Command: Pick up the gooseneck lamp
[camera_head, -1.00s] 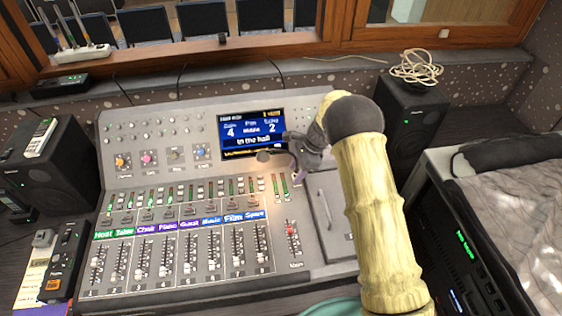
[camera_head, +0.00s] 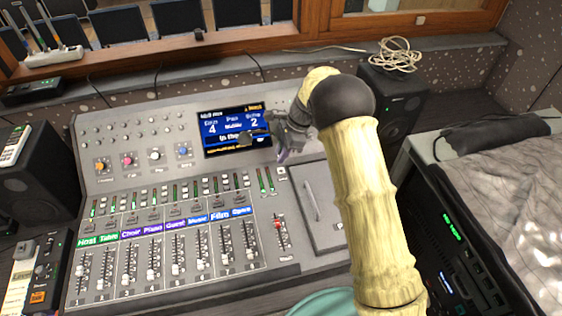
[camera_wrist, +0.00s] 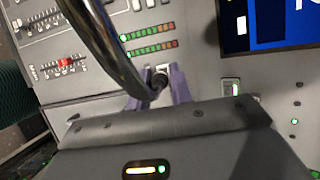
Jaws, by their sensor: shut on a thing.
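My gripper (camera_head: 284,152) is in front of the mixing desk's screen, just off its lower right corner. In the wrist view its purple fingers (camera_wrist: 155,88) are shut on the gooseneck lamp near one end of its neck. The lamp's dark, shiny curved neck (camera_wrist: 112,45) runs from the fingers up to the top left of that view. In the head view the small dark lamp head (camera_head: 245,137) sticks out left of the gripper, over the screen. My fingers hide the gripped part, and I cannot tell whether the lamp touches the desk.
The grey mixing desk (camera_head: 110,180) with faders and a lit screen (camera_head: 221,125) lies below. Black speakers stand left (camera_head: 45,175) and right (camera_head: 398,110), the right one topped by coiled cable (camera_head: 394,56). A black rack unit (camera_head: 430,240) and grey cloth (camera_head: 505,190) are at right.

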